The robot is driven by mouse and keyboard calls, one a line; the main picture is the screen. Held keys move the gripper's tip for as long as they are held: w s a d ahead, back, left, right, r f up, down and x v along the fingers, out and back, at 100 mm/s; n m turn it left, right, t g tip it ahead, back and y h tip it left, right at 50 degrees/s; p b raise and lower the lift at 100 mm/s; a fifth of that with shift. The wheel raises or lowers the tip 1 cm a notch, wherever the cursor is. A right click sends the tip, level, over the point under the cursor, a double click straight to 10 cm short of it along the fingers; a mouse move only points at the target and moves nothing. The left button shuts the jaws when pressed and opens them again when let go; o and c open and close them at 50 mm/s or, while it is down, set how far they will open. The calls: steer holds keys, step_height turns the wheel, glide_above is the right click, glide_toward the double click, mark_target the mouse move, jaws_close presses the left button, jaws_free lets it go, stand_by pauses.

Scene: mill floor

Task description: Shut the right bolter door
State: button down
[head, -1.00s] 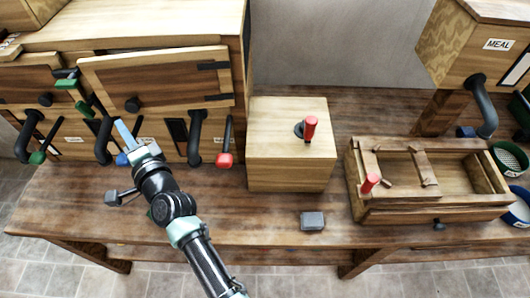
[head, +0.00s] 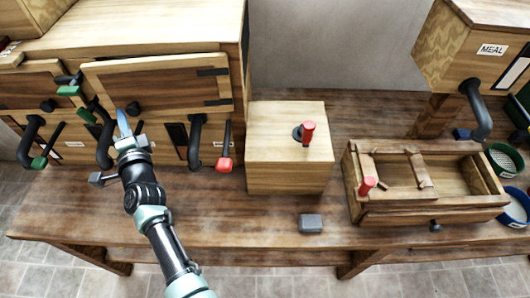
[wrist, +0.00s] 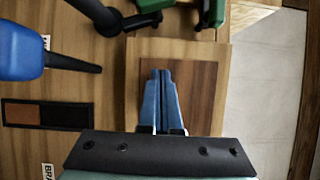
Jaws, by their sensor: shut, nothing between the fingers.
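The right bolter door (head: 160,84) is a dark wood panel in a pale frame, with black hinges at its right and a dark knob (head: 132,108) low at its left. Its left side appears to stand slightly out from the cabinet front. My gripper (head: 122,120) is shut and empty, with its blue fingers in front of the door's lower left corner, close beside the knob. In the wrist view, the closed fingers (wrist: 162,95) point across a framed dark panel (wrist: 200,75) that appears to be this door. I cannot tell whether they touch it.
Dark curved spouts (head: 195,140) and levers with green and red (head: 223,164) grips crowd below the doors. A blue grip (wrist: 20,50) is near my fingers in the wrist view. A wooden box (head: 287,178) and an open sieve box (head: 370,217) stand right. The front bench is mostly clear.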

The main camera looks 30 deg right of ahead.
steer(key=shift+w+d+m+h, duration=0.2)
steer(key=shift+w+m+h, duration=0.1)
steer(key=shift+w+h, duration=0.35)
steer(key=shift+w, duration=0.1)
steer(key=shift+f, duration=0.1)
